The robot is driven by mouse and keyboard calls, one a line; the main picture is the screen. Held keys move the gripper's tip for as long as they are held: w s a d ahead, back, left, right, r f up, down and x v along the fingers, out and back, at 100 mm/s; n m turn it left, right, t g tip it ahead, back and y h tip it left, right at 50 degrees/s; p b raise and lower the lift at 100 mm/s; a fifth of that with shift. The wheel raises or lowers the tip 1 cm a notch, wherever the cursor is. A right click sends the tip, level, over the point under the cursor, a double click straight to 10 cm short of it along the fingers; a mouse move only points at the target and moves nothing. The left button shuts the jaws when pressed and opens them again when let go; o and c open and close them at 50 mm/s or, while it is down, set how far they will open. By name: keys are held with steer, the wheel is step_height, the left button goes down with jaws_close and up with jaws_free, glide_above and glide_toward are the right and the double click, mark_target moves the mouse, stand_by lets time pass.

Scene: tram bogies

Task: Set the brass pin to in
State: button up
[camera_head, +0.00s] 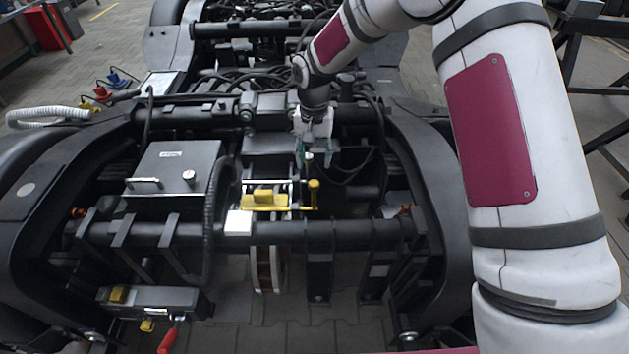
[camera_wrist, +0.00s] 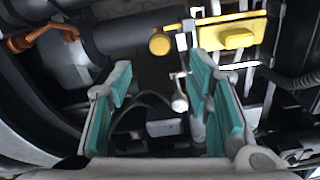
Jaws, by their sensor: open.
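A yellow, brass-coloured pin (camera_head: 313,191) with a round head stands upright beside a yellow block (camera_head: 264,199) on the bogie. In the wrist view the pin's round head (camera_wrist: 160,44) lies just beyond the fingertips, between them in the picture, and the yellow block (camera_wrist: 226,37) is to its right. My gripper (camera_head: 315,162) is open and empty, above and behind the pin in the head view. In the wrist view its teal-padded fingers (camera_wrist: 162,78) stand wide apart. A pale ball-headed knob (camera_wrist: 180,103) shows between them. How deep the pin sits is unclear.
A dark box (camera_head: 172,168) with a handle and knob is left of the pin. A black hose (camera_head: 213,215) loops nearby. A red-handled lever (camera_head: 168,338) is at front left.

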mark_target(313, 182)
step_height(313, 182, down, 9)
steer(key=shift+f+b, duration=0.1)
steer(key=shift+b, duration=0.35)
jaws_close()
steer(key=shift+a, duration=0.1)
